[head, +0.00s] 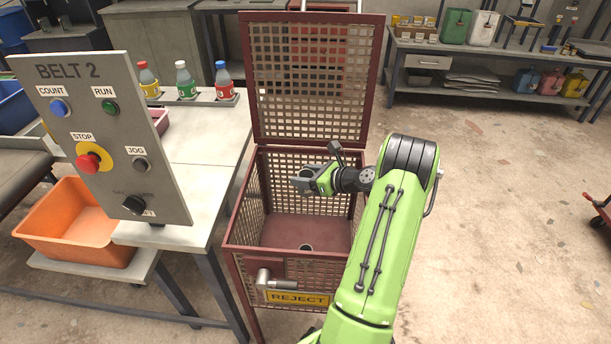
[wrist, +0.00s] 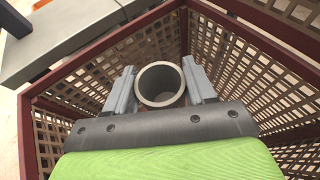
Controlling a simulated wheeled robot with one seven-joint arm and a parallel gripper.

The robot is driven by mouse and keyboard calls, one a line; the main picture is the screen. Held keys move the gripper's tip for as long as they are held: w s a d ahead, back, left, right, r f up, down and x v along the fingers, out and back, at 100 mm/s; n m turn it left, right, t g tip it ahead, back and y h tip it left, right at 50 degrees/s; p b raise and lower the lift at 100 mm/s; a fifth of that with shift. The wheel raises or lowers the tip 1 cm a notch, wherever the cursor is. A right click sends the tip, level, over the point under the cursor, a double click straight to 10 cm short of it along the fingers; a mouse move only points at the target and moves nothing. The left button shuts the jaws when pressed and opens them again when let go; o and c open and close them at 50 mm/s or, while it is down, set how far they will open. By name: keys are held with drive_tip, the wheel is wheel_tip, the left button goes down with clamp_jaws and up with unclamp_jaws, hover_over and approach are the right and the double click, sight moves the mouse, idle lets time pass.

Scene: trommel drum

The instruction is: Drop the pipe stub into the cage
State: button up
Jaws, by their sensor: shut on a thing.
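The pipe stub (wrist: 160,83) is a short grey hollow tube, seen end-on in the wrist view between my two grey fingers. My gripper (head: 303,181) is shut on it; in the head view the stub is small and partly hidden by the fingers. The cage (head: 283,231) is a maroon box with lattice walls, open at the top, with a yellow REJECT label on its front. Its lattice lid (head: 312,80) stands raised at the back. My gripper and the stub are over the cage opening, inside its rim as pictured. The wrist view shows cage walls (wrist: 240,58) around them.
A handle (head: 277,282) sticks out from the cage front. Left are the BELT 2 panel (head: 105,130), a table with several bottles (head: 186,82) and an orange bin (head: 85,225).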

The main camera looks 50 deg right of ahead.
drive_tip(key=shift+f, duration=0.25)
drive_tip(key=o, duration=1.1)
drive_tip(key=p+v, duration=0.4)
drive_tip(key=v, duration=1.1)
drive_tip(key=shift+s+p, duration=0.3)
drive_tip(key=shift+s, duration=0.1)
